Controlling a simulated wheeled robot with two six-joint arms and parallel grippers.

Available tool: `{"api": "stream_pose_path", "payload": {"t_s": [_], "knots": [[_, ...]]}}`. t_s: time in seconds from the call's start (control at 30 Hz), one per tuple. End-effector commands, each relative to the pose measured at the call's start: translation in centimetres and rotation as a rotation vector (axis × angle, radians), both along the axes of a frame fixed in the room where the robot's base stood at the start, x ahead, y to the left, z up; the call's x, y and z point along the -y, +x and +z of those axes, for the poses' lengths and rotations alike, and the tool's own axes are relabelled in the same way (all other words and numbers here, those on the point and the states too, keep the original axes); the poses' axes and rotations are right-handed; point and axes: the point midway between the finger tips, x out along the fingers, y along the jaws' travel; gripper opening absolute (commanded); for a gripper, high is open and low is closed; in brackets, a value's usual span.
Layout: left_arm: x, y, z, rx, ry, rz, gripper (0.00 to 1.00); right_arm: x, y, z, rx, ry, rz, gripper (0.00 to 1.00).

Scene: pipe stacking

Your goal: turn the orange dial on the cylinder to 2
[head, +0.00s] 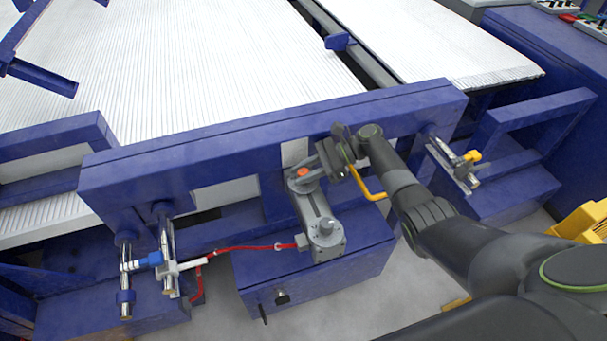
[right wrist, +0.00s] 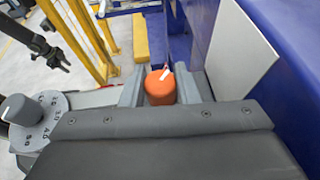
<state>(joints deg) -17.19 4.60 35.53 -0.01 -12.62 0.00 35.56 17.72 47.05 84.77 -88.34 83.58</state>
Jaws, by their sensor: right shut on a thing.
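The orange dial (head: 303,172) is a small round knob at the far end of the grey cylinder (head: 313,205), which sits on a blue block. My right gripper (head: 311,176) reaches in from the right at the dial. In the right wrist view, the orange dial (right wrist: 159,90) stands between the two grey fingers of my right gripper (right wrist: 161,88), which are shut on it. A white pointer mark shows on its top. I cannot read any numbers around the orange dial; the fingers and gripper body hide its base.
A grey knob (right wrist: 24,110) with a numbered plate stands left in the right wrist view. A blue beam (head: 270,135) runs close behind the cylinder. A red hose (head: 245,248) joins its left side. A yellow handle (head: 366,186) shows beside my right wrist.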

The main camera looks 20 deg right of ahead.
Motion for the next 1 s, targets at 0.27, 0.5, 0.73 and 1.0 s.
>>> {"api": "stream_pose_path", "payload": {"t_s": [0.27, 0.5, 0.73, 1.0], "knots": [[0.0, 0.0, 0.0, 0.000, 0.000, 0.000, 0.36, 0.1, -0.1, -0.1, -0.002, -0.004, 0.002, 0.05], [0.0, 0.0, 0.0, 0.000, 0.000, 0.000, 0.36, 0.0, -0.1, -0.1, -0.002, -0.003, 0.002, 0.46], [0.0, 0.0, 0.0, 0.000, 0.000, 0.000, 0.36, 0.0, 0.0, -0.1, -0.001, -0.002, 0.002, 0.50], [0.0, 0.0, -0.3, 0.000, 0.000, 0.000, 0.36, 1.8, 0.0, 0.6, 0.001, -0.003, -0.001, 0.50]]}}
